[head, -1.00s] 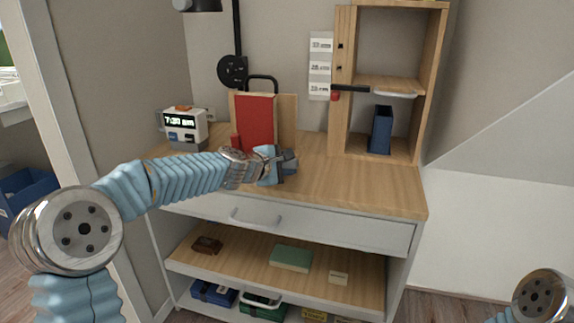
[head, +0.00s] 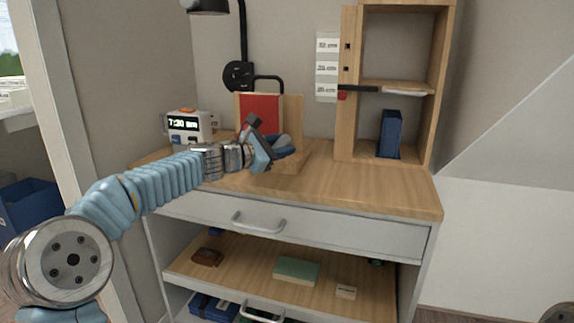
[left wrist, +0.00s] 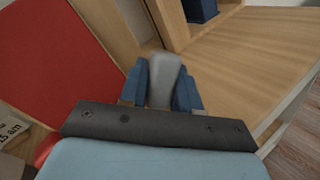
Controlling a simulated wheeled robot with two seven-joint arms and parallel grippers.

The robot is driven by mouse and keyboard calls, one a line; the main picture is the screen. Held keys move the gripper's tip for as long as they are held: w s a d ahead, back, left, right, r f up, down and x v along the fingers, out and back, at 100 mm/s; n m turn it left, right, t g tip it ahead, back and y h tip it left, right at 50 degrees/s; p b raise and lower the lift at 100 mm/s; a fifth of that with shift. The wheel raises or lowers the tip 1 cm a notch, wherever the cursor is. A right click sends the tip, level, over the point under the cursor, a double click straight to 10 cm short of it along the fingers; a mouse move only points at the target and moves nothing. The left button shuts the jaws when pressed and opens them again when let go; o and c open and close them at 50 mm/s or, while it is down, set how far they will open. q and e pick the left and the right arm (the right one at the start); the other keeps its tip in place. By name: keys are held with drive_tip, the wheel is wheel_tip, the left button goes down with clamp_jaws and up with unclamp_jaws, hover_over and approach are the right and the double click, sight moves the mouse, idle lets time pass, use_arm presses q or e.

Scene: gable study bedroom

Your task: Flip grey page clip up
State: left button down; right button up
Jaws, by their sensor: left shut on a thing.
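A red book (head: 260,107) leans upright on a wooden stand (head: 293,118) on the desk. My left gripper (head: 284,147) is in front of the stand's lower part and hides some of the book. In the left wrist view my left gripper (left wrist: 162,92) has its blue fingers shut on the grey page clip (left wrist: 163,76), which sticks up between them. The red book (left wrist: 50,55) fills the left of that view. The clip's lower end is hidden by the gripper. My right gripper is out of view.
A clock (head: 187,126) stands left of the book. A black lamp (head: 238,73) rises behind it. A wooden shelf unit (head: 348,128) with a blue holder (head: 389,133) stands to the right. The desk top (head: 385,188) is clear at the front right.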

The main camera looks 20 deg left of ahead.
use_arm(q)
drive_tip(key=a+n+b, duration=0.1)
drive_tip(key=n, duration=0.1)
drive_tip(key=a+r+n+t+h+b, duration=0.1)
drive_tip(key=a+b, duration=0.1)
drive_tip(key=shift+n+t+b, duration=0.3)
drive_tip(key=shift+n, duration=0.1)
drive_tip(key=shift+a+r+n+t+b, duration=0.25)
drive_tip(key=shift+a+n+t+b, duration=0.35)
drive_tip(key=shift+a+n+b, duration=0.45)
drive_tip(key=shift+w+d+n, duration=0.1)
drive_tip(key=shift+n, duration=0.15)
drive_tip(key=c, duration=1.2)
unclamp_jaws()
drive_tip(key=shift+r, duration=0.1)
drive_tip(key=b+v, duration=0.2)
drive_tip(key=v, duration=1.2)
